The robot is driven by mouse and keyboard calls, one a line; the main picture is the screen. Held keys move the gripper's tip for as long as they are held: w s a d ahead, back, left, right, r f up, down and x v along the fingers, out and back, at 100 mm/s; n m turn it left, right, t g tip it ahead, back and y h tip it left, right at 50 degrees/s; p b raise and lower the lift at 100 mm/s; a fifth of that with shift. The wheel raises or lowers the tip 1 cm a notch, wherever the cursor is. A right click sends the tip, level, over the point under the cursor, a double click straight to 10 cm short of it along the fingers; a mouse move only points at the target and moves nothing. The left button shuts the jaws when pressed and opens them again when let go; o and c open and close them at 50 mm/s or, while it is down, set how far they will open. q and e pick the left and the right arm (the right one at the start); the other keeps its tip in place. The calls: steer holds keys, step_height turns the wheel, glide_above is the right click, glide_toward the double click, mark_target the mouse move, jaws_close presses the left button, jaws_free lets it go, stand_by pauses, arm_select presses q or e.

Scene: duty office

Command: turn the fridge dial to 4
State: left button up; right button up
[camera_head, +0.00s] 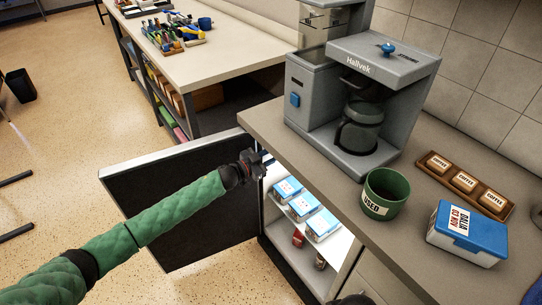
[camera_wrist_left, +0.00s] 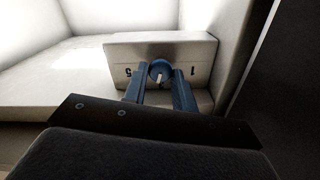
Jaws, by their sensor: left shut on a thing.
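The fridge dial (camera_wrist_left: 159,70) is a small round blue knob with a white pointer mark, on a pale box inside the fridge. A 5 shows to its left and a 1 to its right in the left wrist view; no 4 can be read. The pointer mark looks roughly vertical. My left gripper (camera_wrist_left: 161,75) has its blue fingers on either side of the dial, shut on it. In the head view my left gripper (camera_head: 256,163) reaches into the top of the open fridge under the counter, and the dial is hidden.
The fridge door (camera_head: 180,205) stands open to the left, beneath my left arm. White tubs with blue lids (camera_head: 305,210) sit on the fridge shelf. The counter above holds a coffee machine (camera_head: 360,90), a green pot (camera_head: 384,192) and a blue-lidded box (camera_head: 467,235).

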arm_select(q)
steer(key=m, duration=0.4)
steer(key=shift+m, duration=0.3)
arm_select(e)
steer(key=shift+a+f, duration=0.4)
steer(key=shift+f, duration=0.2)
arm_select(q)
steer(key=shift+b, duration=0.3)
arm_select(e)
steer(key=shift+w, duration=0.1)
steer(key=shift+r, duration=0.15)
arm_select(q)
steer(key=o, duration=1)
steer(key=shift+c, duration=0.2)
steer(key=shift+s, duration=0.1)
